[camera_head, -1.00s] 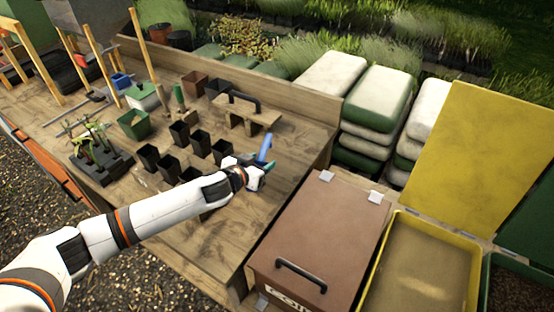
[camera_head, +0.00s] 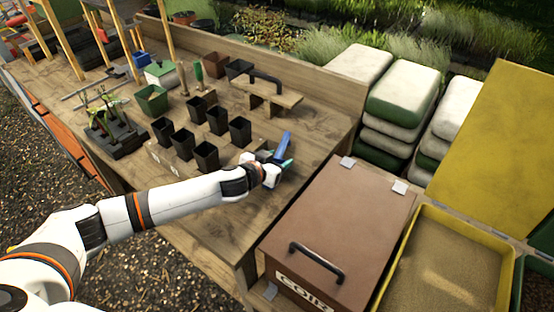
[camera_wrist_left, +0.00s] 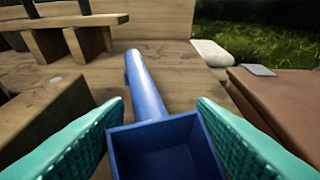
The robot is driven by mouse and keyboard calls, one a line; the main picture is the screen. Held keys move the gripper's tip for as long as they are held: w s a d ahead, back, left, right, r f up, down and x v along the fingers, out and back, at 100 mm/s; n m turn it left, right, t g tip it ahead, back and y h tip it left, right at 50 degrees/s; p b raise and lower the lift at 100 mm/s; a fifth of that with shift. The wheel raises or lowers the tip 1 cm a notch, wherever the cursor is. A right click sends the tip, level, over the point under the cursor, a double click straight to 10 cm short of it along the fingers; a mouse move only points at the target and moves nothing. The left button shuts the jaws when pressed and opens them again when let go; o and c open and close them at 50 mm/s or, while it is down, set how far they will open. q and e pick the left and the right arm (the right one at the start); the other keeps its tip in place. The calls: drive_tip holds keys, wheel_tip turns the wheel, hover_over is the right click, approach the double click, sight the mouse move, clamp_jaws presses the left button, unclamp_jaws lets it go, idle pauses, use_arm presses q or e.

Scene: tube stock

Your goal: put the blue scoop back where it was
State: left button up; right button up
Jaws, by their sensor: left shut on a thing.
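The blue scoop (camera_head: 285,145) is at the right part of the wooden bench (camera_head: 225,214). My left gripper (camera_head: 275,163) is shut on it. In the left wrist view the scoop's square open bowl (camera_wrist_left: 165,150) sits between the two teal fingers of my left gripper (camera_wrist_left: 160,112). Its round handle (camera_wrist_left: 143,85) points away from me, towards the bench's back board. The bowl looks empty. I cannot tell how far the scoop is above the bench top. My right gripper is not in view.
A small wooden rack with a black handle (camera_head: 268,98) stands behind the scoop. Several black pots (camera_head: 206,156) stand to its left. A brown lidded box (camera_head: 345,215) and a yellow sand bin (camera_head: 440,268) are at the right.

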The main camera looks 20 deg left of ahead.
use_arm(q)
drive_tip(key=shift+f+b, duration=0.35)
drive_tip(key=shift+f, duration=0.1)
idle(0.3)
drive_tip(key=o, duration=1.1)
